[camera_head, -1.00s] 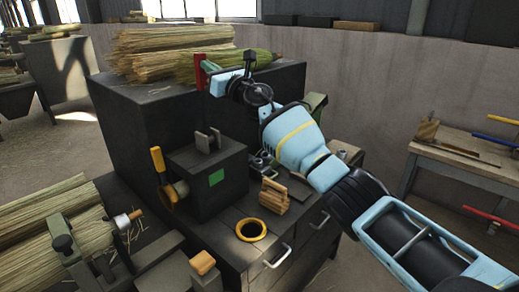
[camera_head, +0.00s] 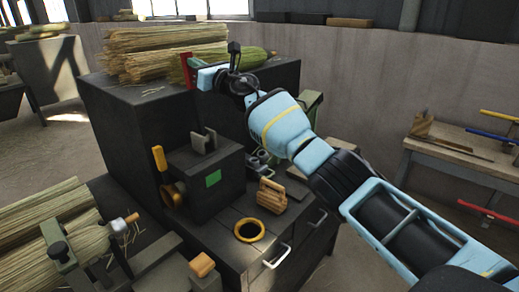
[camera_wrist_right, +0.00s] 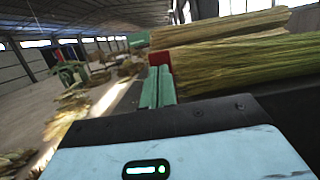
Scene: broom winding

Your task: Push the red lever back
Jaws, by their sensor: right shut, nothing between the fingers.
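My right gripper (camera_head: 193,70) reaches over the cabinet from the right. Its green fingers show together in the right wrist view (camera_wrist_right: 157,82), shut and empty, with their tips at the lever. I cannot tell whether they touch it. The lever's lower part is hidden behind the fingers and cabinet. My left gripper is not in view.
Straw bundles (camera_head: 160,45) lie on the dark cabinet (camera_head: 125,120) around the lever. A bench (camera_head: 455,150) with tools stands at right.

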